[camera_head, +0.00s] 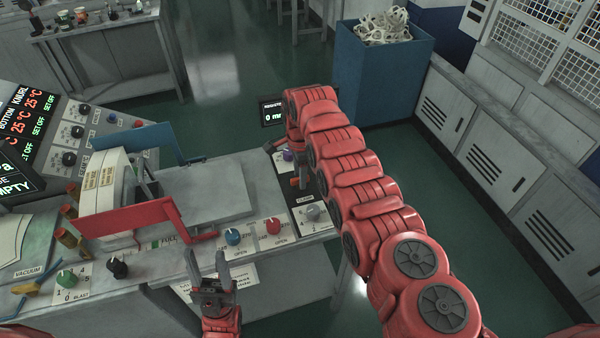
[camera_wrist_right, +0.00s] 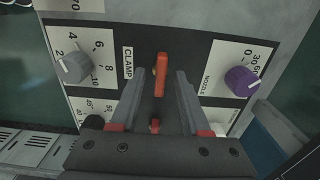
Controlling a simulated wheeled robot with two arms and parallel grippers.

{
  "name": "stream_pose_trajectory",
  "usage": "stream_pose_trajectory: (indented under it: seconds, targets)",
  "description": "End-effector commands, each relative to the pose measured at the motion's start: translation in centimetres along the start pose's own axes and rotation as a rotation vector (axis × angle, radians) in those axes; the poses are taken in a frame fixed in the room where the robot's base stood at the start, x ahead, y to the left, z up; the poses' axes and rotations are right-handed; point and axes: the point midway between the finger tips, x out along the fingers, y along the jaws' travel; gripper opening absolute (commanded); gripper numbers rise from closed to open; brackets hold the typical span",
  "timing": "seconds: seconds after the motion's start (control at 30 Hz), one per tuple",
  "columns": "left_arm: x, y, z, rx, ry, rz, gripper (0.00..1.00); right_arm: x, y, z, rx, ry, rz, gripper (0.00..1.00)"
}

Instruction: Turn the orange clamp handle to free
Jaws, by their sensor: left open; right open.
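The orange clamp handle (camera_wrist_right: 161,76) stands upright in the right wrist view, beside the CLAMP label on a dark panel. It also shows as a small orange piece in the head view (camera_head: 295,182). My right gripper (camera_wrist_right: 161,92) is open, with one finger on each side of the handle in the picture and a gap on both sides. I cannot tell how deep the handle sits between the fingertips. In the head view the right arm hides most of that gripper. My left gripper (camera_head: 208,268) is open and empty in front of the machine's front edge.
A purple nozzle knob (camera_wrist_right: 241,80) and a grey numbered knob (camera_wrist_right: 74,67) flank the handle. A blue bin (camera_head: 375,75) stands behind my right arm.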

Motion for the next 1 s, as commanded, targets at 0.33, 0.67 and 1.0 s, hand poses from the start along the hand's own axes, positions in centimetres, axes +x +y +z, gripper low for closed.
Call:
stream_pose_trajectory:
  seconds: [0.33,0.67,1.0]
  targets:
    - [0.0,0.0,0.0,0.000,0.000,0.000,0.50,-0.1,0.0,0.0,0.000,0.000,-0.001,0.10]
    - [0.0,0.0,0.0,0.000,0.000,0.000,0.50,-0.1,0.0,0.0,0.000,0.000,-0.001,0.00]
    - [-1.4,0.1,0.2,0.000,0.000,0.000,0.50,0.1,-0.2,0.0,-0.076,0.000,-0.006,0.00]
